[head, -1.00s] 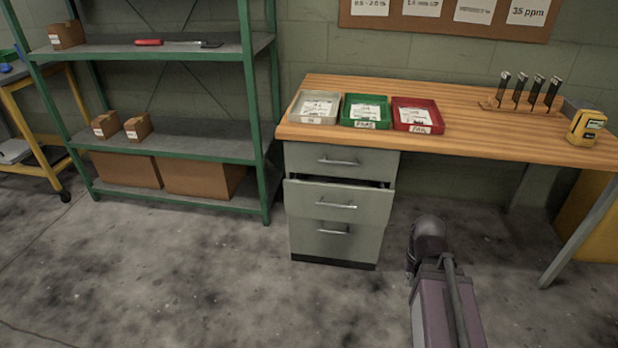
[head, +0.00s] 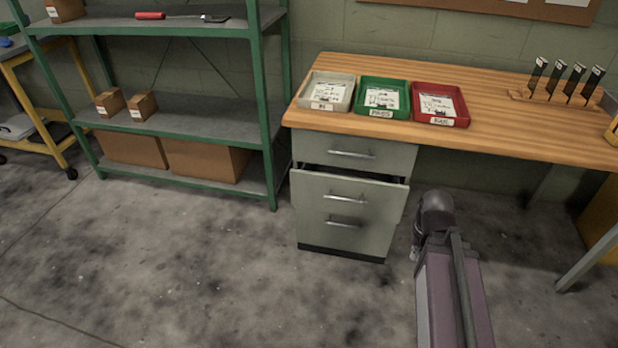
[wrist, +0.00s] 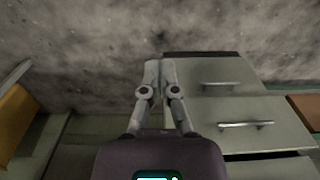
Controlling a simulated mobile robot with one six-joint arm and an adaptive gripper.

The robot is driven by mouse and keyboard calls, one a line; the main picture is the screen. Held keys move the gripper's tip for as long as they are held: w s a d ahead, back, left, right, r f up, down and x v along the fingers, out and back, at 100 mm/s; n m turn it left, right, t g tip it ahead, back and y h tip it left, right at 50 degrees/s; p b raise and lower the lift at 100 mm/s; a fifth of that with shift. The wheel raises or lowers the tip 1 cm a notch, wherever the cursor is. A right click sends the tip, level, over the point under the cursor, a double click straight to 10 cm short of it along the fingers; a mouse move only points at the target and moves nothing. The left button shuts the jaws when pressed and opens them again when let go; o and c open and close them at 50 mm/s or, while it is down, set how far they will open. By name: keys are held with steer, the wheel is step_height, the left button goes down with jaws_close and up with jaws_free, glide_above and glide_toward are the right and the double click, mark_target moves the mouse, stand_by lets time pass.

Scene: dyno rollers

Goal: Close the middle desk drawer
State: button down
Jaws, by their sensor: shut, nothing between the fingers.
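The grey middle desk drawer (head: 315,189) is partly open in the head view. Its front juts out past the top drawer (head: 325,144), with a dark gap above it. Its bar handle (head: 344,197) faces out into the room. In the wrist view the drawer unit looks upside down, and the middle drawer (wrist: 262,139) is at right. My gripper (wrist: 159,64) is shut and empty, apart from the drawer fronts and to their left in that view. In the head view my arm stands right of the drawer unit and hides most of the gripper.
The wooden desk (head: 520,135) holds grey, green (head: 385,98) and red (head: 440,104) trays above the drawers. A green-framed shelf (head: 215,124) stands at left. The floor in front of the drawers is clear. A desk leg (head: 590,257) stands at right.

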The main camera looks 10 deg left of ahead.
steer(key=shift+a, duration=0.2)
steer(key=w+a+f+n+t+h+b, duration=0.35)
steer(key=w+a+n+t+b, duration=0.35)
steer(key=w+a+n, duration=0.75)
steer(key=s+a+r+n+t+y+b, duration=0.1)
steer(key=a+r+n+t+b, duration=0.1)
steer(key=a+n, duration=0.8)
steer(key=s+a+r+n+t+y+b, duration=0.1)
steer(key=a+n+t, duration=0.4)
steer(key=a+n, duration=0.5)
steer(key=shift+s+a+r+n+t+y+b, duration=0.25)
steer(key=shift+r+n+y+b, duration=0.4)
steer(key=shift+b, duration=0.5)
steer(key=shift+w+f, duration=0.1)
steer(key=shift+w, duration=0.05)
